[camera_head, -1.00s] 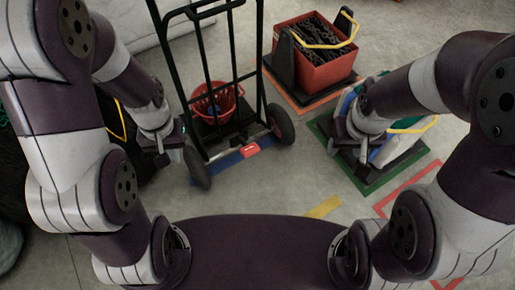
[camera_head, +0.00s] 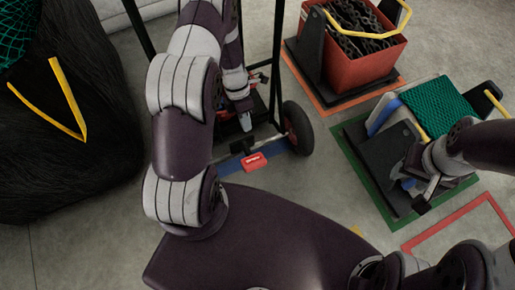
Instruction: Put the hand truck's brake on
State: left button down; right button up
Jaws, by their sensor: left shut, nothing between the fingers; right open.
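The black hand truck (camera_head: 277,60) stands in the middle of the view, partly hidden by my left arm. Its right wheel (camera_head: 298,128) shows; its left wheel is hidden. A red brake pedal (camera_head: 254,161) with a white mark sits low at the truck's near side, in front of a blue strip. My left gripper (camera_head: 245,122) is shut and empty, pointing down over the truck's lower part, just beyond the pedal and apart from it in the picture. My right gripper (camera_head: 420,196) is open and empty, at the near side of a black carrier at the right.
A red crate of dark chain (camera_head: 362,65) stands behind on an orange-marked square. A black carrier with a green net (camera_head: 440,108) stands on a green-marked square.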

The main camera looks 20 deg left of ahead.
aim_at(255, 159)
pick_arm(q)
jog(key=b+x, duration=0.7)
jog(key=x, duration=0.7)
jog(key=shift+a+f, duration=0.1)
pick_arm(e)
notch_tip(255, 159, down, 8)
jog(key=shift+r, duration=0.25)
